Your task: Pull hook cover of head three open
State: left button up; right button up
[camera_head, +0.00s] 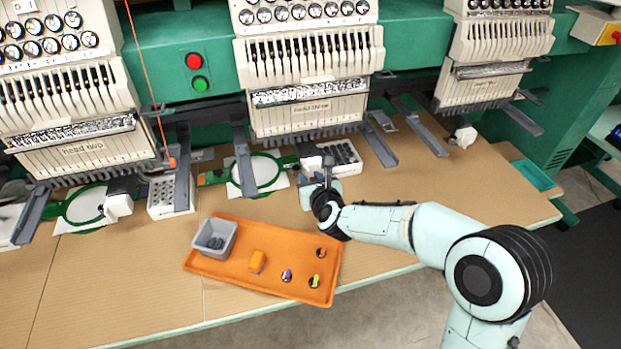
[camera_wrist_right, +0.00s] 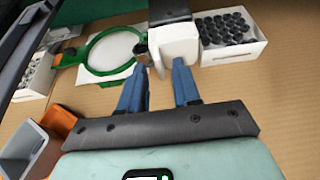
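Head three (camera_head: 305,103) is the middle embroidery head, with its label on the front. Its hook cover (camera_wrist_right: 178,42) is a white block under a dark arm in the right wrist view. In the head view this cover (camera_head: 311,162) is small and partly hidden by my gripper. My right gripper (camera_wrist_right: 160,66) is open, its two blue fingers pointing at the cover. The right finger's tip is at the cover's lower front; the left finger's tip is left of it, by a small dark round part (camera_wrist_right: 141,52). I cannot tell whether they touch. My left gripper is not in view.
A green hoop (camera_wrist_right: 110,52) lies left of the cover, and a white box of dark bobbins (camera_wrist_right: 232,58) stands right of it. An orange tray (camera_head: 220,272) with a grey bin (camera_head: 231,240) lies at the table's front. The table right of my arm is mostly clear.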

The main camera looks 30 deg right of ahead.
jog(key=shift+w+f, duration=0.15)
jog(key=shift+w, duration=0.1)
grip_shut()
dwell(1.4)
